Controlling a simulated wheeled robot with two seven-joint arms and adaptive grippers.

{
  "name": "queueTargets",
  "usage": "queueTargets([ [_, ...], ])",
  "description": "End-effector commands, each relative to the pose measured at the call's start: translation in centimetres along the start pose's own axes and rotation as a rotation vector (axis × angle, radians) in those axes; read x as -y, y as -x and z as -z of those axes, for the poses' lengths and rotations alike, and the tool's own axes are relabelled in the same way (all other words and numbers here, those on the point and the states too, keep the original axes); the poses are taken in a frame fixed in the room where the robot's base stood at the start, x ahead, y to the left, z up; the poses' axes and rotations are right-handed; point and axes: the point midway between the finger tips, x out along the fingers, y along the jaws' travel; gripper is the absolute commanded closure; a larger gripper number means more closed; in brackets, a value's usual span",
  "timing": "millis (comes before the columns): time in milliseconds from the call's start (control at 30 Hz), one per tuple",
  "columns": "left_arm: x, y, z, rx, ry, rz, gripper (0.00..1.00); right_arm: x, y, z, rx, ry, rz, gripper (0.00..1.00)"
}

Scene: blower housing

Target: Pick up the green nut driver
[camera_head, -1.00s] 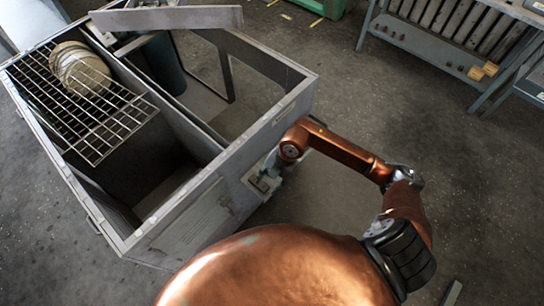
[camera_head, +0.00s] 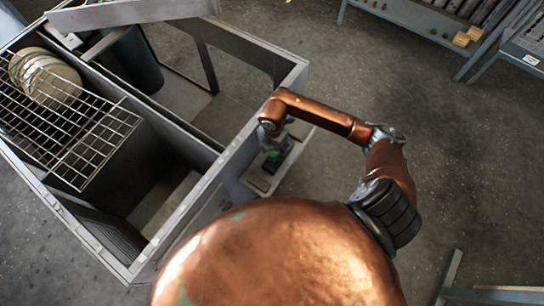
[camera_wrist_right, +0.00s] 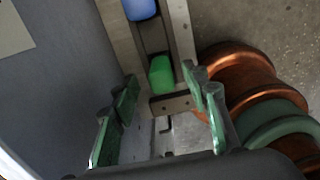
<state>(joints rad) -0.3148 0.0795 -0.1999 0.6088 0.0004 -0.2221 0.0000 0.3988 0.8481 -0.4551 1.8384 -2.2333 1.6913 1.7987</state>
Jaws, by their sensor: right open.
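The green nut driver (camera_wrist_right: 161,73) shows in the right wrist view as a short green handle end in a narrow holder (camera_wrist_right: 183,30) on the side of the grey housing. My left gripper is not in view.
A blue handle (camera_wrist_right: 141,8) sits in the same holder, beyond the green one. The grey housing (camera_head: 208,183) stands left of my arm, with a wire rack (camera_head: 62,135) and stacked round plates (camera_head: 45,77). A workbench (camera_head: 420,22) is at the back right. Open floor lies right.

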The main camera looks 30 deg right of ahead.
Motion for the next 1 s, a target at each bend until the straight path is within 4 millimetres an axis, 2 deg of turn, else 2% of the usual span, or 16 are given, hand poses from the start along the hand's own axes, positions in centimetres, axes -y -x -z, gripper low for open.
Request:
queueTargets([
  [33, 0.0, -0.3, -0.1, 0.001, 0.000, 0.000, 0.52, 0.1, -1.0, 0.2, -0.004, -0.001, 0.004, 0.58],
  [200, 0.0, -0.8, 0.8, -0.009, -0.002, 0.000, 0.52, 0.1, -3.5, 0.2, -0.003, -0.002, 0.004, 0.58],
  [400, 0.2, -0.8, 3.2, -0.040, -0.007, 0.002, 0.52, 0.1, -3.9, 0.1, -0.001, -0.002, 0.002, 0.58],
  [467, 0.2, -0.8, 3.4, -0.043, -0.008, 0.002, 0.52, 0.1, -3.8, 0.1, -0.001, -0.001, 0.002, 0.58],
  [833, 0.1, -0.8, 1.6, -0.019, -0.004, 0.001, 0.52, 0.1, -3.8, 0.1, -0.001, -0.001, 0.001, 0.83],
  [1000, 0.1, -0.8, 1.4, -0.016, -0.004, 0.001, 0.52, 0.1, -3.8, 0.1, -0.001, -0.001, 0.001, 0.94],
])
